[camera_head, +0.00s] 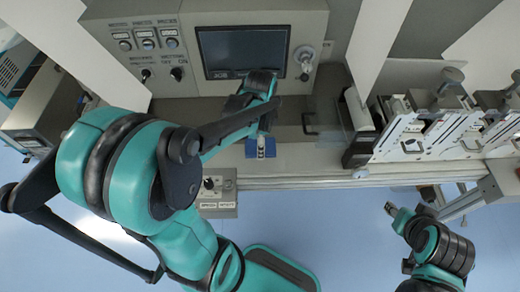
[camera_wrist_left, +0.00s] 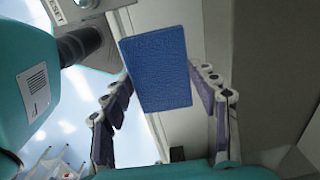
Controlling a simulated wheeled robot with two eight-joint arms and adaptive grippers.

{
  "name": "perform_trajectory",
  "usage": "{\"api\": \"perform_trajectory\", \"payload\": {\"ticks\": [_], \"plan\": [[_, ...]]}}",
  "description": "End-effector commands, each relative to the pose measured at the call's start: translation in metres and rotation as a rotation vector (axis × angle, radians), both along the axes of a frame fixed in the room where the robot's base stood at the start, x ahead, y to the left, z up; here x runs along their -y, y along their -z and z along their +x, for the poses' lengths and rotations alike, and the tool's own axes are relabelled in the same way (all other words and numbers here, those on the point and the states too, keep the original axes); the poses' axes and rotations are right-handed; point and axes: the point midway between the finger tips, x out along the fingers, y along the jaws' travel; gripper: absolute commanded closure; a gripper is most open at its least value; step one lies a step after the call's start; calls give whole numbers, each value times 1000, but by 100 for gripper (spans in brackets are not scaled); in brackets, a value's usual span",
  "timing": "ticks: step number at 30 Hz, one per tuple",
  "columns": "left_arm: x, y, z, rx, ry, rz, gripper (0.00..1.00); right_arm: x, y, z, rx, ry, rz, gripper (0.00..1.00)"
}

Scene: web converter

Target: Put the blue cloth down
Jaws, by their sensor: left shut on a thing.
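The blue cloth (camera_head: 250,150) is a small flat rectangle in the head view, over the ledge below the machine's screen. In the left wrist view the cloth (camera_wrist_left: 157,65) fills the middle, a flat textured blue slab. My left gripper (camera_head: 262,146) comes down from the left arm onto the cloth and covers part of it. In the wrist view the left fingers (camera_wrist_left: 165,88) stand on both sides of the cloth, shut on it. Whether the cloth touches the ledge is unclear. My right gripper (camera_head: 391,209) is small at the lower right, away from the cloth; its jaws are unclear.
A control panel with a dark screen (camera_head: 243,52) stands behind the cloth. A button box (camera_head: 216,193) is at the ledge's front. Rollers and metal brackets (camera_head: 430,125) line the right. The blue floor (camera_head: 330,225) in front is clear.

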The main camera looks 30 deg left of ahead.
Motion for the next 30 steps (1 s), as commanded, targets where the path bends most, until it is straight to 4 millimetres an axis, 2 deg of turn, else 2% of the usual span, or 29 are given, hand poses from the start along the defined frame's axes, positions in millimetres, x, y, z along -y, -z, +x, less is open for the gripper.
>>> {"api": "perform_trajectory", "payload": {"ticks": [3, 6, 13, 18, 30], "plan": [[0, 28, 0, 0, 0, 0, 64, 0, 12, 0, 0, 0, 0, 60], [0, 45, 0, 0, 0, 0, 64, 0, 18, 0, 0, 0, 0, 60], [0, 65, 1, 0, 0, 0, 64, 0, 25, 0, 0, 0, 0, 60], [0, 90, 1, 0, 0, 0, 64, 0, 35, 0, 0, 0, 0, 60], [0, 97, 0, 0, 0, 0, 64, 0, 38, 0, 0, 0, 0, 60]]}}
